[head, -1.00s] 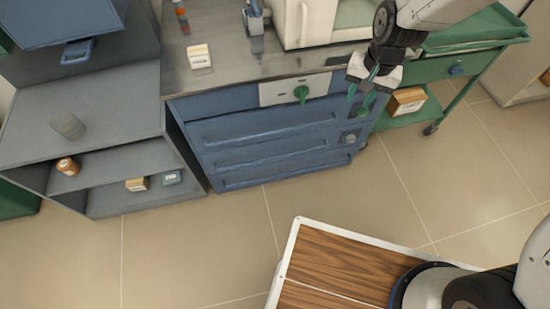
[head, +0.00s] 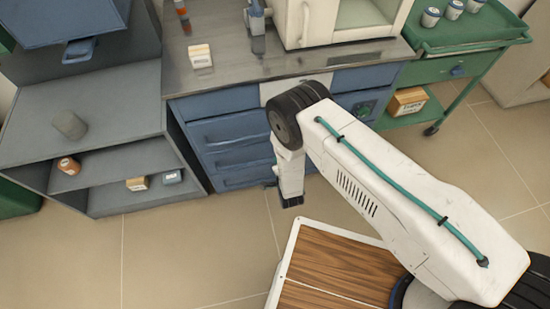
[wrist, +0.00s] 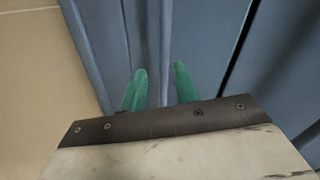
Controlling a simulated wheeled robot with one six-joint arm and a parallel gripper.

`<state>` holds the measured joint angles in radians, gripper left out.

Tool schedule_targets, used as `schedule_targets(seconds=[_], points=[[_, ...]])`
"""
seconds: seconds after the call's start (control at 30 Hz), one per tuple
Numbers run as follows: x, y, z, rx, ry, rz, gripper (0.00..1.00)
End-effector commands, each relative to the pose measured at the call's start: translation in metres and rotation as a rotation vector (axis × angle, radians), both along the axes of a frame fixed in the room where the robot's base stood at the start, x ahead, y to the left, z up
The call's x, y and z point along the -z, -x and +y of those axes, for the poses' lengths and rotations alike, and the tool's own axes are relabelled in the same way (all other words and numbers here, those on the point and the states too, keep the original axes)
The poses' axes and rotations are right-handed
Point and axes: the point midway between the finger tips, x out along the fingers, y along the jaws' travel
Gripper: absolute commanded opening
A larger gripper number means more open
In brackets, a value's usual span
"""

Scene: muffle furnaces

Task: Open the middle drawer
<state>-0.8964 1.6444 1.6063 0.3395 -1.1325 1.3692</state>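The blue drawer cabinet (head: 195,125) stands under the steel counter, with its drawer fronts stacked. The middle drawer (head: 238,157) looks shut in the head view; its right part is hidden behind my arm. My gripper is hidden by my wrist in the head view. In the wrist view my gripper (wrist: 160,87) is open, its two green fingertips apart and close to the blue cabinet front (wrist: 205,40). A long blue ridge (wrist: 153,45) runs up between the fingertips. I cannot tell which drawer it belongs to or whether the fingers touch it.
A grey open shelf unit (head: 105,95) stands left of the cabinet. A green cart (head: 455,42) with jars stands on the right, with a box (head: 407,102) on its lower shelf. A small box (head: 200,56) is on the counter. Floor (head: 180,250) before the cabinet is clear.

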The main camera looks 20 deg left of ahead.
Motion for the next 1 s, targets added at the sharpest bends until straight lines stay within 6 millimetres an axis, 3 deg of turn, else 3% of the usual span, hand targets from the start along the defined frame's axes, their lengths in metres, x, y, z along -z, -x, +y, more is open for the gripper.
schedule_targets(seconds=[0.13, 0.33, 0.8, 1.0], points=[[0.011, 0.015, -0.006, 0.056, -0.226, -0.111, 0.31], [0.010, 0.023, -0.010, 0.075, -0.366, -0.172, 0.31], [0.022, -0.031, 0.022, 0.077, -0.375, -0.175, 0.31], [0.024, -0.040, 0.028, 0.077, -0.373, -0.175, 0.31]])
